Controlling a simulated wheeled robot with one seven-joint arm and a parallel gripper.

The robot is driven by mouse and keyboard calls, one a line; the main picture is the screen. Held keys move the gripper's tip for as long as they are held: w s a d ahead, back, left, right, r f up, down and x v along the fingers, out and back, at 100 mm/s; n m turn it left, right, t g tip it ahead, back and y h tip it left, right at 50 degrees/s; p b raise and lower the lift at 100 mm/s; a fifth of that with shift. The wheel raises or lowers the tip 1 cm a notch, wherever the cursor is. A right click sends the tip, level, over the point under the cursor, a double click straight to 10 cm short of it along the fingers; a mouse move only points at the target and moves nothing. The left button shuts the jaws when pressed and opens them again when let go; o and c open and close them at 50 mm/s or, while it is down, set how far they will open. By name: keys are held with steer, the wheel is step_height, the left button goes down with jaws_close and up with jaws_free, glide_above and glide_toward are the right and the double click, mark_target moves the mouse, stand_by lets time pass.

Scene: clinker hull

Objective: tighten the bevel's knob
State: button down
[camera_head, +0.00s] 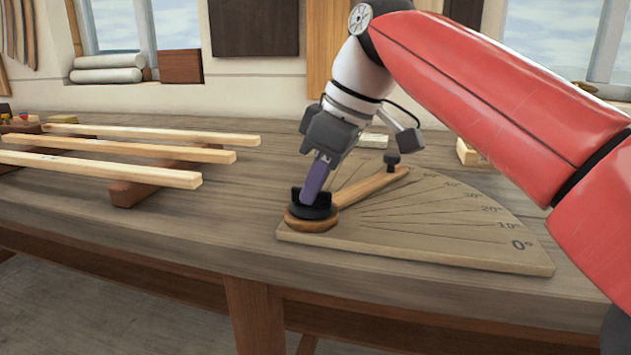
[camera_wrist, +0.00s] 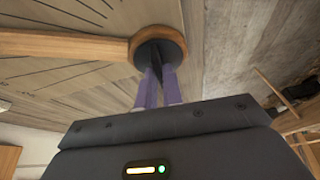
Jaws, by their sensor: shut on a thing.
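The bevel is a wooden arm (camera_head: 365,189) with a round end, lying on a fan-shaped board (camera_head: 430,225) marked with angle lines and degree figures. Its black knob (camera_head: 300,209) sits on the round end at the board's left corner. My gripper (camera_head: 314,192) points down at the knob, its purple fingers shut on it. In the wrist view the fingers (camera_wrist: 158,85) meet at the dark knob (camera_wrist: 153,52), partly hiding it. The bevel arm (camera_wrist: 65,44) runs left from there. A small black peg (camera_head: 391,162) stands at the arm's far end.
Several long wooden strips (camera_head: 120,150) rest on dark cross blocks (camera_head: 140,190) to the left. Small pale blocks (camera_head: 467,152) lie behind the board. The bench front edge (camera_head: 200,258) runs just before the board. Bare bench lies between strips and board.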

steer(key=m+t, duration=0.1)
steer(key=m, duration=0.2)
steer(key=shift+m+h, duration=0.3)
steer(key=shift+h, duration=0.1)
steer(key=m, duration=0.2)
steer(key=m+t+h, duration=0.1)
steer(key=m, duration=0.1)
steer(key=shift+s+a+m+b, duration=0.1)
steer(key=shift+s+m+b, duration=0.05)
steer(key=shift+m+b, duration=0.2)
steer(key=m+h, duration=0.1)
steer(key=m, duration=0.1)
steer(key=m+h, duration=0.1)
steer(key=m, duration=0.1)
steer(key=shift+a+r+t+p, duration=0.1)
steer(key=shift+a+t+p, duration=0.05)
steer(key=shift+t+p, duration=0.25)
steer(key=m, duration=0.2)
steer(key=m+h, duration=0.1)
steer(key=m, duration=0.1)
steer(key=shift+a+m+h, duration=0.1)
steer(key=shift+m+h, duration=0.15)
steer(key=shift+h, duration=0.05)
steer(key=c, duration=1.5)
jaws_free()
steer(key=shift+c, duration=0.2)
